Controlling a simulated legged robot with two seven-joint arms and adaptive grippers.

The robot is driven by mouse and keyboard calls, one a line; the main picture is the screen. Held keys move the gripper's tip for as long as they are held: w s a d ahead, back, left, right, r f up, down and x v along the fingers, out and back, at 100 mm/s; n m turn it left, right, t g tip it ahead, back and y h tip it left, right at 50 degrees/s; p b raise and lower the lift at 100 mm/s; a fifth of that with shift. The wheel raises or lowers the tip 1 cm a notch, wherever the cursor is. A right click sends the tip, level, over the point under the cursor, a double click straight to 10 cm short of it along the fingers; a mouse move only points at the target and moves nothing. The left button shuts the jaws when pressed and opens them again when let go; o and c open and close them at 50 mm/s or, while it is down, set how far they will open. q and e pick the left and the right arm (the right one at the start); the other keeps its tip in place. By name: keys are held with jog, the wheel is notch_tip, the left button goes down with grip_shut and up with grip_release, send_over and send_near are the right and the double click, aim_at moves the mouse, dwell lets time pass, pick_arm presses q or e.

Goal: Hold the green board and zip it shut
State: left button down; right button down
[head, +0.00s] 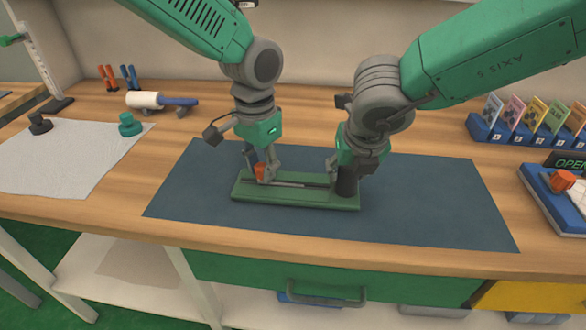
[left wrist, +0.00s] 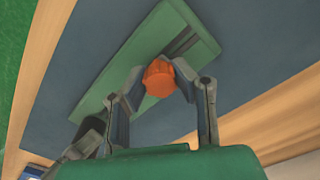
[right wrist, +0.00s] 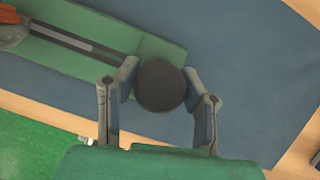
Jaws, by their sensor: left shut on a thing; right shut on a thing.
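The green board (head: 300,199) lies flat on a dark blue mat (head: 430,205), with a dark zip strip (head: 300,184) along its length. An orange knob (head: 260,172) is near its left end. My left gripper (head: 262,176) is shut on this orange knob, which shows between its fingers in the left wrist view (left wrist: 158,78). A dark round post (head: 346,181) stands at the board's right end. My right gripper (head: 343,172) is shut on the post, seen from above in the right wrist view (right wrist: 160,86). The fingers partly hide both held parts.
A white cloth (head: 65,160) with a teal knob (head: 129,124) lies at the left. A roller (head: 160,101) and small tools are at the back left. A card rack (head: 520,128) and a blue tray (head: 555,200) are at the right. The mat right of the board is clear.

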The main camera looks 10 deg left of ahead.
aim_at(245, 182)
pick_arm(q)
jog(key=a, duration=0.4)
jog(key=shift+a, duration=0.1)
pick_arm(e)
jog(key=shift+a, duration=0.1)
pick_arm(q)
jog(key=c, duration=1.4)
grip_release()
pick_arm(e)
jog(key=shift+d, duration=0.25)
pick_arm(q)
jog(key=shift+o, duration=0.4)
jog(key=shift+d, duration=0.2)
pick_arm(e)
jog(key=shift+a, duration=0.1)
